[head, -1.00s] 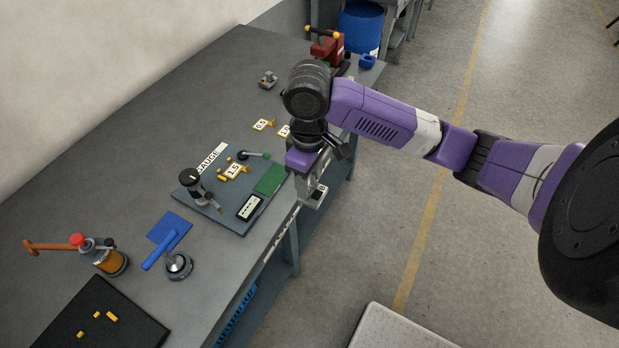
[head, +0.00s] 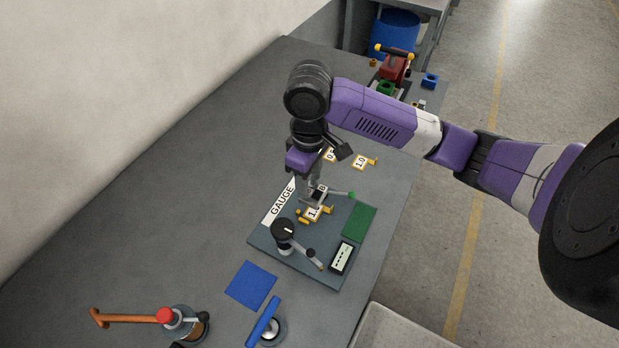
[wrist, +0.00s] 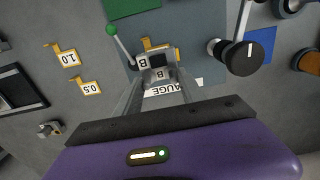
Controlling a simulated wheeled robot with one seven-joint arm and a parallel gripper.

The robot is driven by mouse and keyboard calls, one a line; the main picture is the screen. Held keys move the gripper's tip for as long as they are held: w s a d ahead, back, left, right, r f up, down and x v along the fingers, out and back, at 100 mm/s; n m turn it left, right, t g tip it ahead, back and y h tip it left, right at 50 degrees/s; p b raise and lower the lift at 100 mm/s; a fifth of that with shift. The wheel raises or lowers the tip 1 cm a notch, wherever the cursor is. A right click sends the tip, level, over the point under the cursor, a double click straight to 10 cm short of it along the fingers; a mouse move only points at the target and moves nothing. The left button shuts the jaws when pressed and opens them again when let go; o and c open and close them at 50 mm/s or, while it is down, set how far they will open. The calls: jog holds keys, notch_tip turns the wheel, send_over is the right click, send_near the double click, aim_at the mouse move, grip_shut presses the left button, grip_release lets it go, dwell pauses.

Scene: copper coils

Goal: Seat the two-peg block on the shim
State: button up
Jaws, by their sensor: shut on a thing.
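My gripper (head: 313,187) is shut on a small grey metal block marked B (head: 319,196). The block also shows between the fingers in the wrist view (wrist: 157,76). It is over the gauge plate (head: 285,259), close to a yellow shim with a white label (head: 312,214). In the wrist view, the shim's yellow edge (wrist: 150,43) shows just beyond the block, which covers most of it. I cannot tell whether block and shim touch. The block's pegs cannot be made out.
A green-tipped lever (head: 342,193) lies beside the block. A black-knobbed post (head: 283,232) stands on the plate nearby. Shims 1.0 (wrist: 69,58) and 0.5 (wrist: 90,88) and a small metal part (wrist: 50,129) lie on the bench. Bare bench lies left of the plate.

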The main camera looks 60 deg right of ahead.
aim_at(310, 191)
jog(key=shift+f+b, duration=1.35)
jog(key=shift+f, duration=0.25)
jog(key=shift+s+f+b, duration=0.1)
jog(key=shift+f+b, duration=0.95)
jog(key=shift+f, duration=0.6)
dwell(1.2)
dwell(0.4)
jog(key=o, duration=2)
jog(key=shift+r+p, duration=2.95)
jog(key=shift+r, duration=0.55)
